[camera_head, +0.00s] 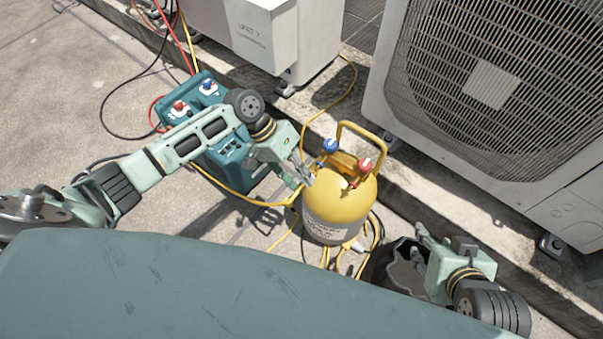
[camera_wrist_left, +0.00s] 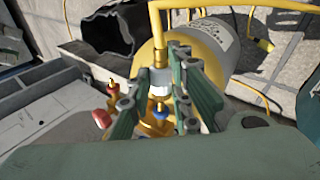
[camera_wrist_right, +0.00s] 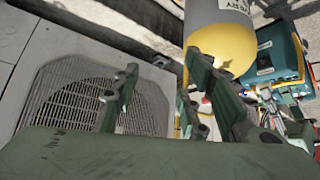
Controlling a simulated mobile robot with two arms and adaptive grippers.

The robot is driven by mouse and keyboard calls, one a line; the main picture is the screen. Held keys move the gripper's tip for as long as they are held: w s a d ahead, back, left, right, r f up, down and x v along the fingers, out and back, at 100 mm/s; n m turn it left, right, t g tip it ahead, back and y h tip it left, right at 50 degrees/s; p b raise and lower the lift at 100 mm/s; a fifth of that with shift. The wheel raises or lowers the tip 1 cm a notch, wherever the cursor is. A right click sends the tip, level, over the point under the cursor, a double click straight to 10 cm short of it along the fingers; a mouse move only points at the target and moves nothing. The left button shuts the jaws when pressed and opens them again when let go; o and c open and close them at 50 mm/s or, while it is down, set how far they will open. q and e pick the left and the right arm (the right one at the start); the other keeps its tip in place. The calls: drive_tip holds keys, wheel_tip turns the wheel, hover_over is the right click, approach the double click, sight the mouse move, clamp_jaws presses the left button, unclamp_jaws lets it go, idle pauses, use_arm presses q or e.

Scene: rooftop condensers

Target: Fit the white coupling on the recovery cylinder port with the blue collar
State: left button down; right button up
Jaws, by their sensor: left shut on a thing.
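The recovery cylinder (camera_head: 345,205), yellow above and grey below, stands upright with a blue knob (camera_head: 330,145) and a red knob (camera_head: 365,164) on top. My left gripper (camera_head: 304,178) is at the upper left side of the cylinder. In the left wrist view it is shut on a pale coupling (camera_wrist_left: 160,82) at the end of a yellow hose. A blue part (camera_wrist_left: 161,108) lies in line below the coupling; I cannot tell whether they touch. The fingers partly hide the port. My right gripper (camera_head: 424,238) is open and empty; its spread fingers show in the right wrist view (camera_wrist_right: 160,90).
A teal machine (camera_head: 230,150) with red and blue knobs stands left of the cylinder. A black open bag (camera_head: 400,268) lies at its right. Condenser units (camera_head: 490,90) stand behind on a curb. Yellow hoses (camera_head: 345,95) run over the ground. Bare paving lies at the left.

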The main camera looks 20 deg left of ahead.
drive_tip(key=shift+s+d+f+g, duration=0.25)
drive_tip(key=shift+s, duration=0.2)
drive_tip(key=shift+s+d+f+g, duration=0.2)
drive_tip(key=shift+s+g, duration=0.05)
drive_tip(key=shift+s, duration=0.2)
drive_tip(key=shift+s+f, duration=0.1)
use_arm(q)
drive_tip(key=shift+p, duration=0.4)
use_arm(e)
drive_tip(key=shift+s+d+f+g+h, duration=0.2)
drive_tip(key=shift+s+g, duration=0.1)
drive_tip(key=shift+s, duration=0.25)
drive_tip(key=shift+s+d+f+g+h, duration=0.15)
drive_tip(key=shift+s+g, duration=0.15)
drive_tip(key=shift+s, duration=0.25)
drive_tip(key=shift+s+f, duration=0.1)
drive_tip(key=shift+s, duration=0.15)
drive_tip(key=shift+s+d+f+g, duration=0.1)
drive_tip(key=shift+s+d+g, duration=0.05)
drive_tip(key=shift+s+g, duration=0.3)
drive_tip(key=shift+s+d+f, duration=0.1)
drive_tip(key=shift+s, duration=0.1)
drive_tip(key=shift+s, duration=0.25)
drive_tip(key=shift+s+d+f+g, duration=0.1)
drive_tip(key=shift+s+g, duration=0.15)
drive_tip(key=shift+s, duration=0.2)
